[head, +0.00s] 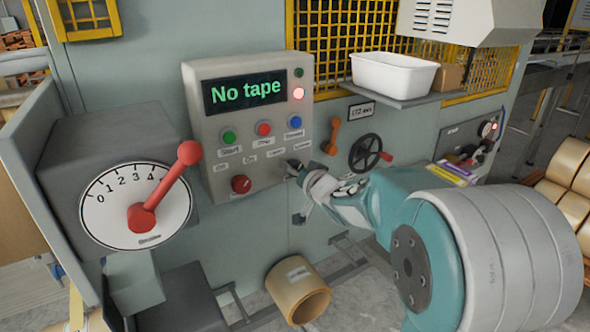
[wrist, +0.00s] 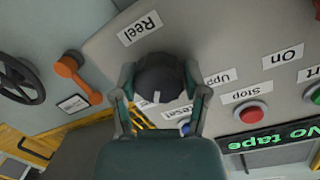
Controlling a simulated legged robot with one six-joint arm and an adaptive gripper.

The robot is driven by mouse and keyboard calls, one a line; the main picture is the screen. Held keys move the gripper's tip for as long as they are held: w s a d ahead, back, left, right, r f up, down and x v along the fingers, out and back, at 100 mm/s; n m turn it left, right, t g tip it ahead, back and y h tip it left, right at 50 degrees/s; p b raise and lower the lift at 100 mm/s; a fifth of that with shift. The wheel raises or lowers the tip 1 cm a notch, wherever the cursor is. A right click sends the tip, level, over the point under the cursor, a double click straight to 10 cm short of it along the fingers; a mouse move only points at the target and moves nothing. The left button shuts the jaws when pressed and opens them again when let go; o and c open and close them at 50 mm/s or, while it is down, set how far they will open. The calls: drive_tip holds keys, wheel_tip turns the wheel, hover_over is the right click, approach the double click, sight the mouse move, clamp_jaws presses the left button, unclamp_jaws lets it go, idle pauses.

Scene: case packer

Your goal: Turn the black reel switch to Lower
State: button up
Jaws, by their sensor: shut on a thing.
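My gripper (wrist: 160,84) is shut on the knob, one finger on each side. The knob's white mark points down and slightly left in the wrist view, which shows the panel upside down. The Upper label (wrist: 218,77) lies to the right of the knob there. I cannot read a Lower label in that view. In the head view my gripper (head: 297,168) is at the panel's lower right and hides most of the knob.
A red knob (head: 241,184) sits left of my gripper, below green, red and blue buttons. The display (head: 245,91) reads No tape. An orange lever (head: 333,135) and a black handwheel (head: 366,152) are to the right. A red-handled dial (head: 137,205) stands at left.

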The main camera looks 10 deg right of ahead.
drive_tip(key=shift+f+m, duration=0.4)
drive_tip(key=o, duration=1.1)
drive_tip(key=shift+o, duration=0.2)
drive_tip(key=shift+r, duration=0.15)
drive_tip(key=shift+r, duration=0.1)
drive_tip(key=shift+s, duration=0.1)
drive_tip(key=v, duration=1.1)
drive_tip(key=shift+s+d, duration=0.2)
drive_tip(key=shift+s, duration=0.15)
